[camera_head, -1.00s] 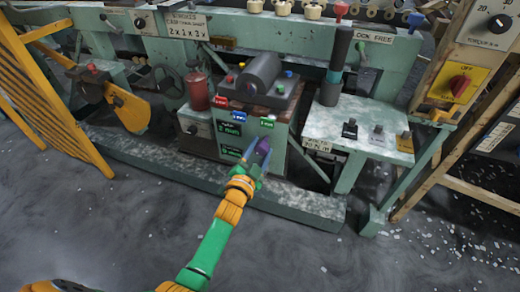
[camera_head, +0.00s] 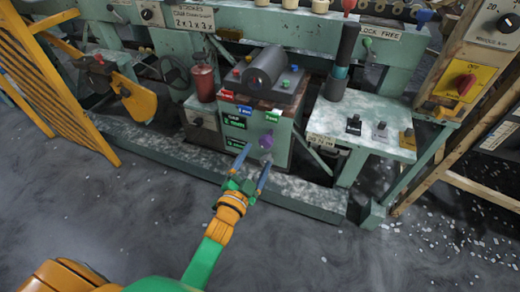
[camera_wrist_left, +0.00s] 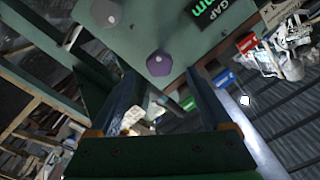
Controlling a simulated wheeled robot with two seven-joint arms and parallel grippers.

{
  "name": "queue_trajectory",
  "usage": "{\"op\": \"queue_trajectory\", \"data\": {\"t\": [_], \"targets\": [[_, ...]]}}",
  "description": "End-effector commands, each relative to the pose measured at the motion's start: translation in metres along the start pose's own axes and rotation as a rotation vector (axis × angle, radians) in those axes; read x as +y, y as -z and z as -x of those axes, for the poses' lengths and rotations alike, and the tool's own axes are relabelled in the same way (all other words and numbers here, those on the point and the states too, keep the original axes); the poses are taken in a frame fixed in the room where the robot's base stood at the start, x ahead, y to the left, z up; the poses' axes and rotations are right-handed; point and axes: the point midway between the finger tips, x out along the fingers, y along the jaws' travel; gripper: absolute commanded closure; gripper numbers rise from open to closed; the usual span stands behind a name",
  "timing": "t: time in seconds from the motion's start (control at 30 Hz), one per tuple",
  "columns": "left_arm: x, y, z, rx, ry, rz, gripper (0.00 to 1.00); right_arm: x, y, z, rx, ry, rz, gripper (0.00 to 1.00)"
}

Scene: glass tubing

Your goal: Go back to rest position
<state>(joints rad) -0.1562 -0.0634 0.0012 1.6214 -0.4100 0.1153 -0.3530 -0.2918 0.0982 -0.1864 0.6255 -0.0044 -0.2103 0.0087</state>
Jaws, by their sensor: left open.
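My left gripper (camera_head: 252,170) is open and empty in the head view, its two blue-grey fingers apart. It is in front of the green machine box, a little below a purple knob (camera_head: 266,142). In the left wrist view, the open fingers (camera_wrist_left: 165,95) point toward the box, and the purple knob (camera_wrist_left: 160,62) shows beyond them, apart from both. A pale knob (camera_wrist_left: 111,15) is beside it. My right gripper is not in view.
The green box (camera_head: 283,152) carries a dark cylinder (camera_head: 265,68) and coloured labels. A pale side table (camera_head: 365,123) with small switches stands to the right. A low green beam (camera_head: 310,196) runs along the floor. A yellow slatted guard (camera_head: 62,95) is at the left. Open floor lies in front.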

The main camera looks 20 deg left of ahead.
Motion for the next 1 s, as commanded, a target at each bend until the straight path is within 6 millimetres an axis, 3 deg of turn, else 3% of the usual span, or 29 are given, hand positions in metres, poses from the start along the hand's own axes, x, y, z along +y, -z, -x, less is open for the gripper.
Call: {"op": "queue_trajectory", "data": {"t": [0.37, 0.47, 0.53, 0.6, 0.73, 0.83, 1.0], "targets": [[0.002, -0.003, 0.0, -0.006, -0.006, 0.003, 0.18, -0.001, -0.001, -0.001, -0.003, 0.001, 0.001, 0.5], [0.03, -0.03, 0.008, -0.082, -0.078, 0.05, 0.18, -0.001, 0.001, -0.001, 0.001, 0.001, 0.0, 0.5], [0.069, -0.071, 0.028, -0.206, -0.181, 0.116, 0.18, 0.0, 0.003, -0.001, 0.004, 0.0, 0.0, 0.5], [0.114, -0.121, 0.063, -0.373, -0.296, 0.195, 0.18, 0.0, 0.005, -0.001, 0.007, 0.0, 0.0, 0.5], [0.172, -0.195, 0.146, -0.674, -0.45, 0.303, 0.18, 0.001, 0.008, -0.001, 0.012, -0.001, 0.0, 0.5], [0.195, -0.233, 0.209, -0.872, -0.519, 0.354, 0.18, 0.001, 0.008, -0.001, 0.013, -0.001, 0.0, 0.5], [0.21, -0.275, 0.308, -1.159, -0.585, 0.399, 0.18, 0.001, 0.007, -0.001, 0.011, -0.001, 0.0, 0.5]]}}
